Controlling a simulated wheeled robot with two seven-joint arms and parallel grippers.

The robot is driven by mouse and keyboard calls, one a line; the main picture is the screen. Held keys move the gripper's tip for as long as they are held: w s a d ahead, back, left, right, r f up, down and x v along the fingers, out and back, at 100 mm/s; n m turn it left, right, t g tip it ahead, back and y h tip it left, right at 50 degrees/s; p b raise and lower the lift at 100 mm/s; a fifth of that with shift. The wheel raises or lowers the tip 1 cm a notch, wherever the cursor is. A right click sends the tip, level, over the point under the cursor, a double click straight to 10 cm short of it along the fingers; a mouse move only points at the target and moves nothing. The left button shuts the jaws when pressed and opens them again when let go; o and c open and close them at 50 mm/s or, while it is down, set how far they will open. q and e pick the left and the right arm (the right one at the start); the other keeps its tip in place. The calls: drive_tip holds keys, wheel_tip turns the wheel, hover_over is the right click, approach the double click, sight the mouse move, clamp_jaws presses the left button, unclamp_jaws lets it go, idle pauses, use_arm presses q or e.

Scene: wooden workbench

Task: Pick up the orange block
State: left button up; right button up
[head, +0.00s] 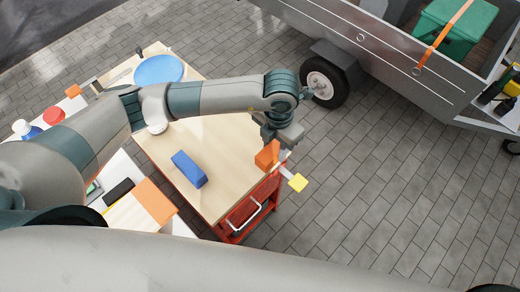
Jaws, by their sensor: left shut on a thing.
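An orange block (267,155) is at the right edge of the wooden workbench (222,188) in the head view. My left gripper (278,144) reaches in from the left above the bench and is shut on the orange block. The gripper's wrist covers part of the block's top. I cannot tell whether the block touches the bench top. My right gripper is not in view.
A blue block (188,169) lies on the bench, left of the gripper. A blue round plate (158,70) is at the back. A grey trailer (400,60) stands beyond open paving.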

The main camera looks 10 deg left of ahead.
use_arm(q)
drive_tip(key=s+d+r+b, duration=0.1)
drive_tip(key=d+r, duration=0.2)
drive_tip(key=d, duration=0.2)
drive_tip(key=shift+s+d+r+b, duration=0.15)
drive_tip(key=shift+s+r+b, duration=0.1)
drive_tip(key=shift+b, duration=0.1)
